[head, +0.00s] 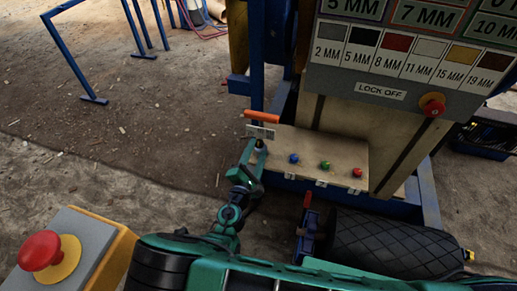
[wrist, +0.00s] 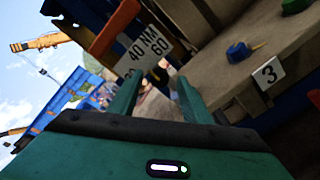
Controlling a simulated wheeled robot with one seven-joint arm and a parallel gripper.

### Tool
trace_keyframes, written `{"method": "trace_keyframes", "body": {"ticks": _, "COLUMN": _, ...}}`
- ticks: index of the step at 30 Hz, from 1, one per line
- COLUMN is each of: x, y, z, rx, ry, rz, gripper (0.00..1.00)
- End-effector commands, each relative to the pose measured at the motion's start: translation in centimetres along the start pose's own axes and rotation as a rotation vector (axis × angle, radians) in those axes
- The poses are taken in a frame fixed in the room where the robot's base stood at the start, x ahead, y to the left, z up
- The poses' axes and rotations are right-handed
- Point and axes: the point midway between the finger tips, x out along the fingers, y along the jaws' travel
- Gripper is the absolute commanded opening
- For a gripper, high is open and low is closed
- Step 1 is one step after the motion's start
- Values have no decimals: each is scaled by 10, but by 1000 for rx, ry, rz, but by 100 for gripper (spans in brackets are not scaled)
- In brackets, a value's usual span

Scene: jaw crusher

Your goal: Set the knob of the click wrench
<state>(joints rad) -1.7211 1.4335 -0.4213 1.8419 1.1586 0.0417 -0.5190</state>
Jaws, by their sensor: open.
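The click wrench shows as an orange bar (head: 262,116) with a small white scale plate (head: 260,132) below it, at the left end of a beige ledge. In the wrist view the orange bar (wrist: 114,28) is at the upper left, and the scale plate (wrist: 145,46) reads 40 NM and 60. My gripper (head: 259,147) is just below the plate in the head view. In the wrist view my gripper (wrist: 156,92) has its two fingers apart, with the plate just beyond them. I cannot clearly make out the wrench's knob.
The beige ledge (head: 341,152) carries a blue knob (head: 294,158), a green one (head: 325,165) and a red one (head: 357,172). A tag marked 3 (wrist: 268,72) is on its edge. A ribbed dark roller (head: 395,243) lies at the lower right. Open ground is left.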

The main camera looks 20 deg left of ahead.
Motion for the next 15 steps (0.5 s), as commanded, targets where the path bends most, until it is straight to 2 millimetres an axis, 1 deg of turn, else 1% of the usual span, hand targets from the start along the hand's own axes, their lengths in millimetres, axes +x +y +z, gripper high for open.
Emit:
{"method": "trace_keyframes", "body": {"ticks": 1, "x": -10, "y": 0, "z": -1, "rx": -1, "ry": 3, "rz": 0, "gripper": 44}}
{"method": "trace_keyframes", "body": {"ticks": 3, "x": -23, "y": 1, "z": -1, "rx": 0, "ry": 4, "rz": 1, "gripper": 44}}
{"method": "trace_keyframes", "body": {"ticks": 9, "x": -60, "y": 0, "z": -1, "rx": 0, "ry": 4, "rz": 1, "gripper": 44}}
{"method": "trace_keyframes", "body": {"ticks": 12, "x": -73, "y": -1, "z": -1, "rx": 0, "ry": 3, "rz": -1, "gripper": 44}}
{"method": "trace_keyframes", "body": {"ticks": 15, "x": -82, "y": 0, "z": -1, "rx": 0, "ry": 3, "rz": 0, "gripper": 44}}
